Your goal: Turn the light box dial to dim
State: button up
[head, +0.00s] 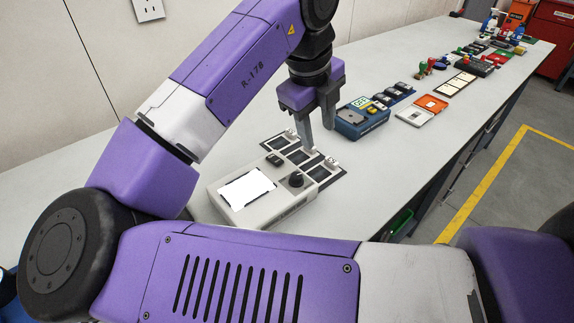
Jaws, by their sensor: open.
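The light box (261,203) is a pale grey case on the bench, with a bright white panel (246,189) on its top. Its dark round dial (296,180) sits near its right end. A smaller dark control (274,160) is at its back edge. My gripper (318,139) points down above and behind the dial, over the dark strips, apart from the dial. Its two fingers are spread with nothing seen between them. The dial's pointer setting is too small to read.
Dark strips on a holder (299,157) lie right behind the light box. A blue device (362,117) and an orange-lidded case (423,109) stand farther along the bench (385,158). More tools crowd the far end. Bare bench lies right of the light box, up to the edge.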

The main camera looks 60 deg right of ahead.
aim_at(297, 175)
jog(key=a+y, duration=0.1)
jog(key=a, duration=0.1)
jog(key=w+a+m+y, duration=0.1)
jog(key=a, duration=0.2)
jog(key=shift+w+y, duration=0.2)
jog(key=shift+y, duration=0.1)
jog(key=shift+a+f, duration=0.2)
jog(key=shift+f, duration=0.05)
jog(key=f, duration=0.2)
jog(key=f+b, duration=0.1)
jog(key=f, duration=0.4)
jog(key=shift+d+f, duration=0.15)
jog(key=shift+d, duration=0.1)
jog(key=shift+c, duration=0.4)
grip_shut()
